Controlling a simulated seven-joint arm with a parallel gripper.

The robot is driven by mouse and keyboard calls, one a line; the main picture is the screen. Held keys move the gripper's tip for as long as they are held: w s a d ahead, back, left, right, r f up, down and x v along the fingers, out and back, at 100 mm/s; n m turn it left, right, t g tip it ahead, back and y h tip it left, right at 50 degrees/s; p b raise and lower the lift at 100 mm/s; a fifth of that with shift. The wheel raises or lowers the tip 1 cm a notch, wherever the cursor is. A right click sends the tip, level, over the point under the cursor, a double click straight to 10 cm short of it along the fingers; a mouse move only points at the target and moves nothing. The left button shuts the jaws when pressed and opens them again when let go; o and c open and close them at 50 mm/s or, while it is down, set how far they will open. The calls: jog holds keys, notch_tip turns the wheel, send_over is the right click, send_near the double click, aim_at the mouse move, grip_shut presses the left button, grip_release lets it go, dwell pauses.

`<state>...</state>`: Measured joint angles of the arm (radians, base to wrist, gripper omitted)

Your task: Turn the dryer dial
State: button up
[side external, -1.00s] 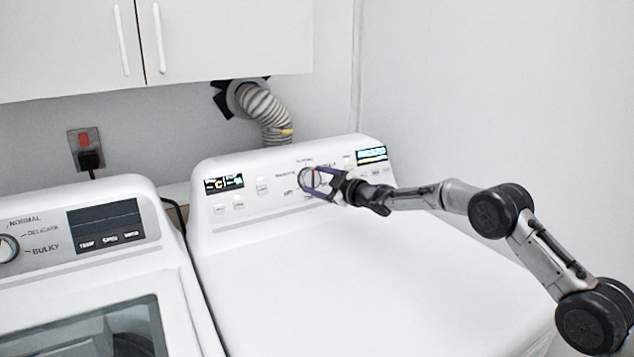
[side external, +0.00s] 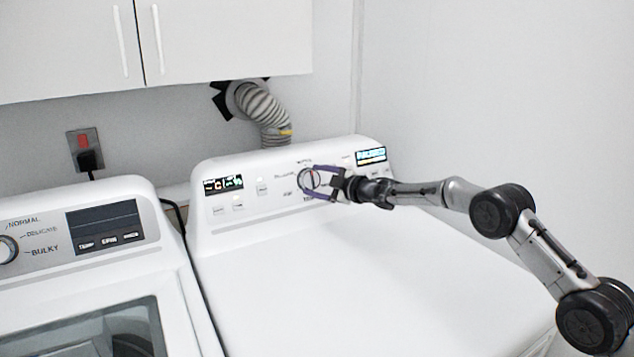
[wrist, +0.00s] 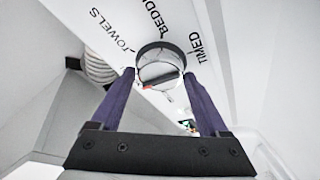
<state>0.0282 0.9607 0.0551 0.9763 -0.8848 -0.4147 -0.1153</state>
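The dryer dial (side external: 307,180) is a round knob with a dark rim and a pale face, on the white dryer's sloped control panel (side external: 285,211). In the wrist view the dial (wrist: 159,66) sits between the fingertips, with a red mark on its face. My gripper (side external: 313,181) is at the dial, its purple fingers spread, one above and one below it in the side view. The wrist view shows my gripper (wrist: 158,77) with a fingertip close to each side of the dial. Whether either fingertip touches the rim is unclear.
Printed labels, small buttons and two lit displays (side external: 223,183) (side external: 371,155) surround the dial. A washer (side external: 90,260) stands to the left. A ribbed vent hose (side external: 266,110) and wall cabinets (side external: 220,40) are behind and above. The dryer top (side external: 370,270) is clear.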

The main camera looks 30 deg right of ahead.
jog(key=shift+o, duration=1.3)
jog(key=shift+s, duration=0.15)
jog(key=v, duration=1.3)
jog(key=shift+s, duration=0.3)
jog(key=s+r+m+t+h, duration=0.1)
jog(key=s+r, duration=0.3)
jog(key=r, duration=0.3)
jog(key=s+a+r+t, duration=0.1)
jog(key=s+r, duration=0.3)
jog(key=r, duration=0.3)
jog(key=s+r+m+t+h, duration=0.1)
jog(key=s+r, duration=0.3)
jog(key=r, duration=0.3)
jog(key=s+d+r+m+g+h, duration=0.1)
jog(key=s+d+m+g+h, duration=0.2)
jog(key=s, duration=0.9)
jog(key=s+f+m+g, duration=0.4)
jog(key=s+f+g, duration=0.1)
jog(key=s+f, duration=0.6)
jog(key=s+a+f+m+g, duration=0.1)
jog(key=s+f+m+g, duration=0.3)
jog(key=s+f, duration=0.7)
jog(key=s+g, duration=0.1)
jog(key=s, duration=0.4)
jog(key=shift+s+m, duration=0.25)
jog(key=shift+m, duration=0.15)
